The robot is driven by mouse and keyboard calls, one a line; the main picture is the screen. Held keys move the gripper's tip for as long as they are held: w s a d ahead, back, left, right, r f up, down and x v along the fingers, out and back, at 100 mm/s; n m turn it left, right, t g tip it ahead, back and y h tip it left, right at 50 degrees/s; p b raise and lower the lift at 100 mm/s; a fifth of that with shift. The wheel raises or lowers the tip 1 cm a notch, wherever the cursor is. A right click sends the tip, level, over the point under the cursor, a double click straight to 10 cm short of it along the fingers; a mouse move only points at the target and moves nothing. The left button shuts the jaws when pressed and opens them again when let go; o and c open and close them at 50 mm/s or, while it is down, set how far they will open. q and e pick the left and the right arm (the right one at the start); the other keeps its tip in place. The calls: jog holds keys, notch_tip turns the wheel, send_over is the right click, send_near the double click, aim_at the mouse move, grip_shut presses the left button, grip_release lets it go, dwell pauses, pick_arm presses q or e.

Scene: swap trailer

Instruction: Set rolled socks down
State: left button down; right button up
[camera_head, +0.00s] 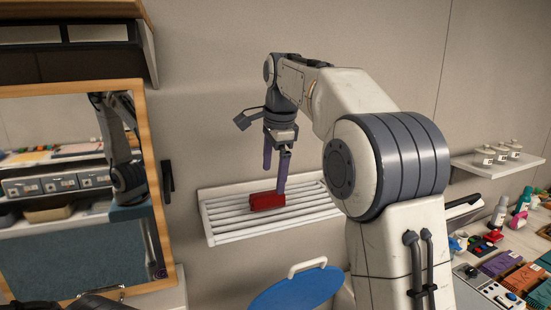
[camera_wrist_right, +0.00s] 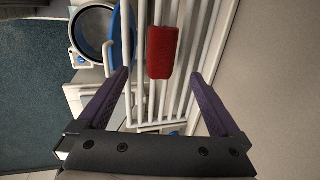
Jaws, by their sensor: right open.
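The rolled socks, a red bundle (camera_head: 267,201), lie on the white slatted rack (camera_head: 225,228) on the wall. In the right wrist view the red bundle (camera_wrist_right: 162,52) sits across the white bars, beyond the fingertips. My right gripper (camera_head: 276,180) is open with purple fingers just above the rack, close to the bundle. In the right wrist view the gripper (camera_wrist_right: 160,75) has its fingers spread wide with nothing between them. I cannot tell from the head view whether a finger touches the bundle. My left gripper is not in view.
A blue round lid (camera_head: 297,290) with a white handle is below the rack. A mirror (camera_head: 145,185) in a wooden frame is on the left. A shelf with jars (camera_head: 497,165) and a counter crowded with small items (camera_head: 505,265) are on the right.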

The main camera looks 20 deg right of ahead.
jog(key=v, duration=0.5)
jog(key=s+a+f+n+g+y, duration=0.1)
jog(key=s+a+f+n, duration=1.25)
jog(key=a, duration=0.25)
jog(key=s+f+n+g, duration=0.1)
jog(key=s+f+n, duration=0.4)
jog(key=s, duration=0.4)
jog(key=s+f+n, duration=0.6)
jog(key=s+f, duration=0.1)
jog(key=s, duration=0.2)
jog(key=shift+s+d+g, duration=0.15)
jog(key=shift+s+g, duration=0.25)
jog(key=shift+f+n, duration=0.15)
jog(key=shift+n, duration=0.1)
